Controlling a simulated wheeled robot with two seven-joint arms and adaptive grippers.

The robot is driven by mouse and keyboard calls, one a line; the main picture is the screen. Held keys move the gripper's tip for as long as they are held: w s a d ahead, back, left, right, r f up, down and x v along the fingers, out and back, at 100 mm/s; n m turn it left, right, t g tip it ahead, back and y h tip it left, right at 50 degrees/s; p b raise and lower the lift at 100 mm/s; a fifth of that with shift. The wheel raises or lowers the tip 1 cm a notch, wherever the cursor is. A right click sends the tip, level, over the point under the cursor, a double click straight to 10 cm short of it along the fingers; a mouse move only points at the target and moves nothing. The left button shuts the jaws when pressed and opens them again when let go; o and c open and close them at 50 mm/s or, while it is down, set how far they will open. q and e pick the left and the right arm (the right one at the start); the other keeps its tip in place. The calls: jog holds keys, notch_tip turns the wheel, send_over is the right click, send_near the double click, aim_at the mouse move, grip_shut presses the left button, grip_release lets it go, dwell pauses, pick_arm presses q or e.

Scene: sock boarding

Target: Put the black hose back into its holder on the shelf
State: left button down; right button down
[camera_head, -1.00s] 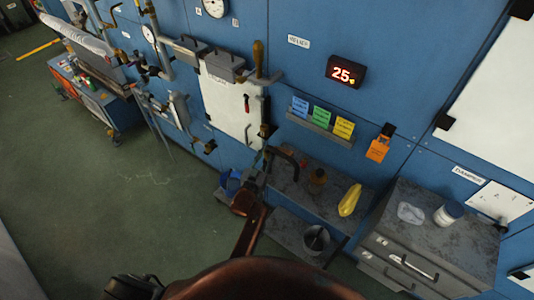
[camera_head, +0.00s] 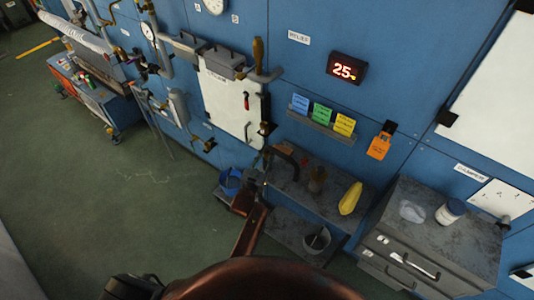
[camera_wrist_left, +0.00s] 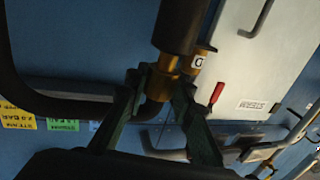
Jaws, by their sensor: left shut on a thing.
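The black hose (camera_head: 285,153) shows in the head view as a short dark curve in front of the shelf's left end. In the left wrist view the black hose (camera_wrist_left: 20,92) bends in from the left, and a thick black sleeve with a brass fitting (camera_wrist_left: 160,86) stands between the fingers. My left gripper (camera_wrist_left: 158,88) is shut on this brass end. In the head view my left gripper (camera_head: 262,162) is small and dark, so the exact contact is unclear. The grey shelf (camera_head: 318,205) is to its right. I cannot make out the hose holder. My right gripper is not in view.
A brown bottle (camera_head: 317,179) and a yellow bottle (camera_head: 350,198) stand on the shelf. A grey bucket (camera_head: 316,241) is below, and a blue bucket (camera_head: 230,181) is left of my gripper. Pipes and a red-handled valve (camera_wrist_left: 217,93) are close by. Green floor lies open at left.

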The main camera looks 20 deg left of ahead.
pick_arm(q)
jog(key=shift+f+b, duration=0.65)
jog(key=shift+f, duration=0.35)
jog(key=c, duration=1.6)
grip_release()
jog(key=shift+f, duration=0.1)
jog(key=shift+s, duration=0.1)
jog(key=shift+s+a, duration=0.15)
jog(key=shift+s, duration=1.85)
jog(key=shift+s+a, duration=0.1)
jog(key=shift+s, duration=1.85)
